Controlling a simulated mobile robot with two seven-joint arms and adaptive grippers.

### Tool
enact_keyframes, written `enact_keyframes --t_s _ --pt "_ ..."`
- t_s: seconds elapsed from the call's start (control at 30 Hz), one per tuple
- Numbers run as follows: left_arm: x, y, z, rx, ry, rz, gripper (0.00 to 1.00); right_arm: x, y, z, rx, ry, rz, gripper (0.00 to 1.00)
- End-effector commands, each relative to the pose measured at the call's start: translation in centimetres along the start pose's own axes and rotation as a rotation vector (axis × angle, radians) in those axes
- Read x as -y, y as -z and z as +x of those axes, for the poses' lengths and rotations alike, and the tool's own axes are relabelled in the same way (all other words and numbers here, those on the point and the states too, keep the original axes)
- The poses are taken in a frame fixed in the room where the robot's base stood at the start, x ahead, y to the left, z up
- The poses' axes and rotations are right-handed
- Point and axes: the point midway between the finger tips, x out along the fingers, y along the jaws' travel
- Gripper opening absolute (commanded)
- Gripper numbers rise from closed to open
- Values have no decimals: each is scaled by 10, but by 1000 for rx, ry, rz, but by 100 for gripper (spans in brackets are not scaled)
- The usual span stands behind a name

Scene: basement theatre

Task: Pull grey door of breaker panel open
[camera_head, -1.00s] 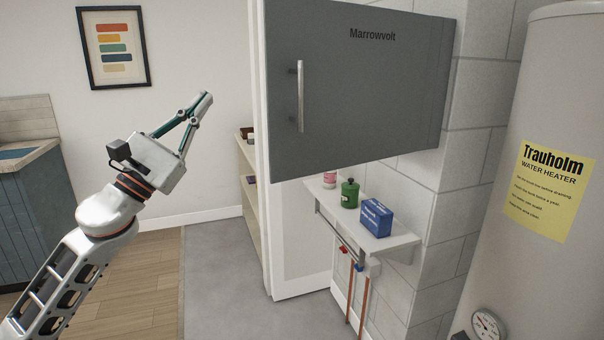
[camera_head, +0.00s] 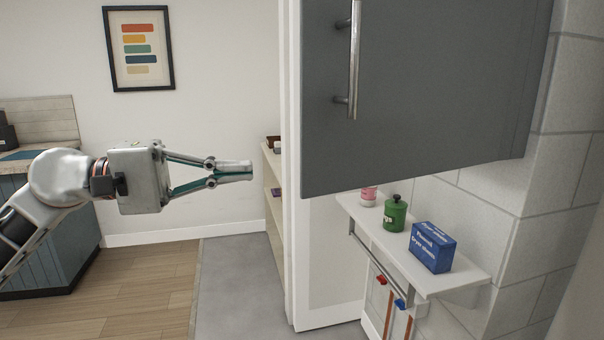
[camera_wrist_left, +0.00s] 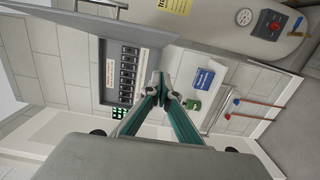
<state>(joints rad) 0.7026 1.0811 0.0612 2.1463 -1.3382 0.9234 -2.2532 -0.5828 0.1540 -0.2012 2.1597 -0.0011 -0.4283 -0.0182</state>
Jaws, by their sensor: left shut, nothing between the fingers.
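The grey breaker panel door (camera_head: 430,90), with its upright bar handle (camera_head: 354,60), fills the upper right of the head view. In the left wrist view, which is turned sideways, the door (camera_wrist_left: 80,24) stands ajar and the black breakers (camera_wrist_left: 127,75) show inside the panel. My left gripper (camera_head: 250,170) is shut and empty, left of the door and below the handle, pointing right. In the head view it is apart from the door's edge. Its fingertips (camera_wrist_left: 160,84) show near the breakers in the wrist view; any contact cannot be told. My right gripper is out of view.
A white shelf (camera_head: 440,280) below the door holds a green canister (camera_head: 394,215), a blue box (camera_head: 432,247) and a pink item (camera_head: 369,195). A white door frame (camera_head: 291,200) stands behind. The water heater (camera_wrist_left: 225,15) shows in the wrist view.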

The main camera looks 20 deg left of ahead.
Motion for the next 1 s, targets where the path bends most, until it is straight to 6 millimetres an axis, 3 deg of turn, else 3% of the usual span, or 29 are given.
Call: enact_keyframes --t_s 0.5,0.7,1.0 --pt "-6 -3 85 3 -6 6 0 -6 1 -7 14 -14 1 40" --pt "-3 -30 89 2 -3 3 0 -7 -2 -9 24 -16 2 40" --pt "0 -39 92 0 -2 -1 0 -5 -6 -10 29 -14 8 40"
